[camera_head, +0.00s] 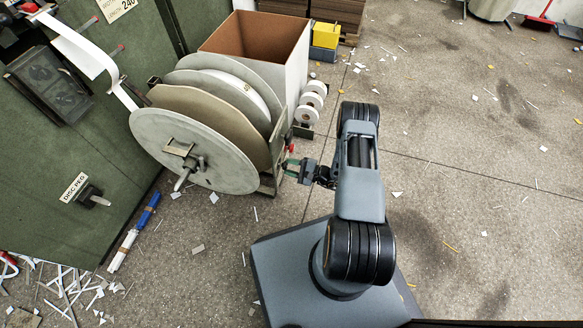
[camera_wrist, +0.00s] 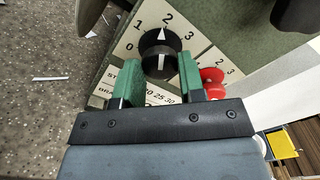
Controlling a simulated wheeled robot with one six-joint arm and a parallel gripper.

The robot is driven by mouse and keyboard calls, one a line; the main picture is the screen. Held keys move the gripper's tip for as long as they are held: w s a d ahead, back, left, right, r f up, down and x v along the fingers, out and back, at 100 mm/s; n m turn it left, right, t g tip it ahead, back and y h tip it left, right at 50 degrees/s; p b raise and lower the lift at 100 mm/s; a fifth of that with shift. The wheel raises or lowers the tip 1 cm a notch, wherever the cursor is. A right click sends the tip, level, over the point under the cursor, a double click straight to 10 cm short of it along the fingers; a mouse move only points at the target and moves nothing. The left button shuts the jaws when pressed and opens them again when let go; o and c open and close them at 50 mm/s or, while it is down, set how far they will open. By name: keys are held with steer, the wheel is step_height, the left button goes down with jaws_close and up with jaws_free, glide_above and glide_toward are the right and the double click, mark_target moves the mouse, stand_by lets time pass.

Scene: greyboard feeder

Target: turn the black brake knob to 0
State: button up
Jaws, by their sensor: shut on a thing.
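The black brake knob (camera_wrist: 160,45) sits on a pale dial plate marked 0, 1, 2 and 3. Its white pointer points up, close to the 2. My gripper (camera_wrist: 160,72) has its two green fingers on either side of the knob and is shut on it. In the head view my gripper (camera_head: 296,170) reaches to the right side of the feeder stand, and the black knob cannot be made out there.
A red knob (camera_wrist: 212,76) with its own scale is just right of the right finger. A reel disc (camera_head: 190,150) stands left of my gripper. White rolls (camera_head: 312,100) and a carton (camera_head: 290,60) are behind. Open floor lies to the right.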

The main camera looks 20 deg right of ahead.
steer(key=shift+s+a+f+n+b, duration=0.1)
steer(key=shift+n+b, duration=0.85)
steer(key=shift+n, duration=3.6)
steer(key=shift+s+f+n+b, duration=0.1)
steer(key=shift+n+b, duration=0.8)
steer(key=shift+n, duration=3.65)
steer(key=o, duration=0.9)
steer(key=shift+w, duration=0.1)
steer(key=shift+r, duration=0.1)
steer(key=shift+d, duration=0.2)
